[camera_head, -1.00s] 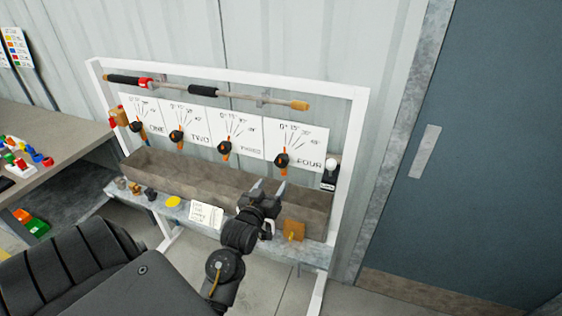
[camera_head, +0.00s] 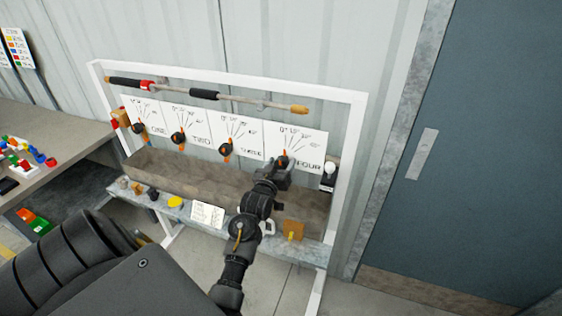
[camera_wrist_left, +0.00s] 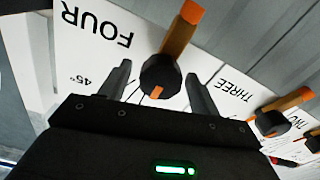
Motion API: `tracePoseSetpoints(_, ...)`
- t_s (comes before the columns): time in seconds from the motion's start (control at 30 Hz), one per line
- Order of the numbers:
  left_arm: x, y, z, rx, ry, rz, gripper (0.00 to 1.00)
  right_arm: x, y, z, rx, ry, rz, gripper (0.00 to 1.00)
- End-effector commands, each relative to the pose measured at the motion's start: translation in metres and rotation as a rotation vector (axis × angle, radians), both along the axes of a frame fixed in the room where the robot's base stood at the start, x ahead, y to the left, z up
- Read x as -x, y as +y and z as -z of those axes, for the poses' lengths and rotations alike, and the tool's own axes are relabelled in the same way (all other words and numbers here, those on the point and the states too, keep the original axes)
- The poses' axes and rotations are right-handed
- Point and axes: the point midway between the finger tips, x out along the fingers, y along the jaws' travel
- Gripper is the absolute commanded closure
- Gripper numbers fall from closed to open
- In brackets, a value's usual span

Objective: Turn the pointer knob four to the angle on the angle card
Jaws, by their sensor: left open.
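A white card (camera_head: 207,214) with illegible writing stands on the front ledge. My right gripper is not in view.
Knobs one (camera_head: 138,127), two (camera_head: 178,137) and three (camera_head: 225,148) line up to the left. A brown trough (camera_head: 190,178) runs below. A rod (camera_head: 206,94) crosses above. A white ball-topped item (camera_head: 331,168) stands close right of knob four.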

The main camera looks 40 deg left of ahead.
Motion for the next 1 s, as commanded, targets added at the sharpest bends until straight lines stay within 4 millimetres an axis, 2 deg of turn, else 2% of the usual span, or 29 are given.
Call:
tracePoseSetpoints(0.33,-0.004,0.002,0.000,0.000,0.000,0.000,0.37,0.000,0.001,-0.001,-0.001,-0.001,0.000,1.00)
tracePoseSetpoints(0.8,-0.004,0.001,0.000,0.000,0.000,0.000,0.99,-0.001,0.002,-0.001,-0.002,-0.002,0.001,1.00)
tracePoseSetpoints(1.0,-0.012,-0.004,0.002,-0.013,0.003,0.010,1.00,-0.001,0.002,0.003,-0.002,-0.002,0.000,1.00)
